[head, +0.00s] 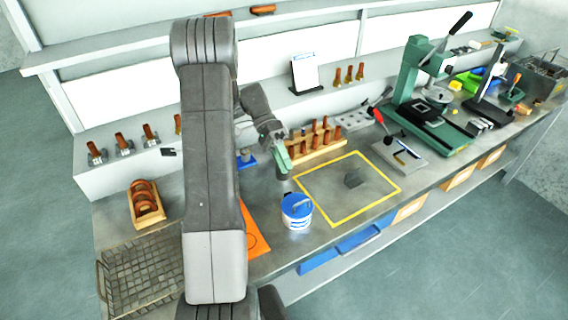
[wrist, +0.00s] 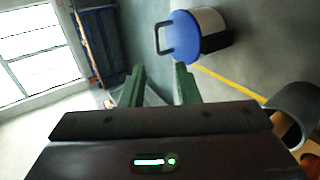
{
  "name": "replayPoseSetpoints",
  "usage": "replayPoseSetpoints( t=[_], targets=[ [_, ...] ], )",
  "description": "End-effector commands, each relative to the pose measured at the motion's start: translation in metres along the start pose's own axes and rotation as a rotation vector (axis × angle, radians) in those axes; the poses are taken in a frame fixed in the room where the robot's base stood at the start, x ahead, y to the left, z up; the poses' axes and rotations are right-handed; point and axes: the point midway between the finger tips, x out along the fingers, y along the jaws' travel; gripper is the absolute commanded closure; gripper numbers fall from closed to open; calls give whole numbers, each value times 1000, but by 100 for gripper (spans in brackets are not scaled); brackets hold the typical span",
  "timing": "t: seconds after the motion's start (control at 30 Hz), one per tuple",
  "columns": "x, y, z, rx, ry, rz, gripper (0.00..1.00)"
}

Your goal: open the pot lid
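The pot (head: 296,219) is a small white tub with a label. It stands upright on the metal bench, just outside the near left corner of the yellow square. Its blue lid (head: 296,203) is on, with a looped handle on top. In the wrist view the lid (wrist: 186,38) and its dark handle (wrist: 164,39) show sideways, beyond my fingertips. My gripper (head: 283,168) has green fingers and hangs above and behind the pot, apart from it. In the wrist view my gripper (wrist: 159,78) has its two fingers spread with nothing between them.
A wooden rack (head: 318,150) of brown-handled tools stands close behind my gripper. An orange mat (head: 254,238) lies left of the pot. A green press (head: 405,90) stands at the right.

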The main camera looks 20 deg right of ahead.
Motion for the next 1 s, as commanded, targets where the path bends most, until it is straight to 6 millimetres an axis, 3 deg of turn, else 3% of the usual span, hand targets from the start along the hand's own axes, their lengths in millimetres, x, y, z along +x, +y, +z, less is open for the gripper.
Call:
replayPoseSetpoints(
  t=[0.43, 0.63, 1.0],
  targets=[
    [-63, 2, 0, 0, 0, -1, 71],
    [-71, 0, 0, -1, 0, -1, 71],
    [-67, -1, 0, 0, 0, -1, 71]
  ],
)
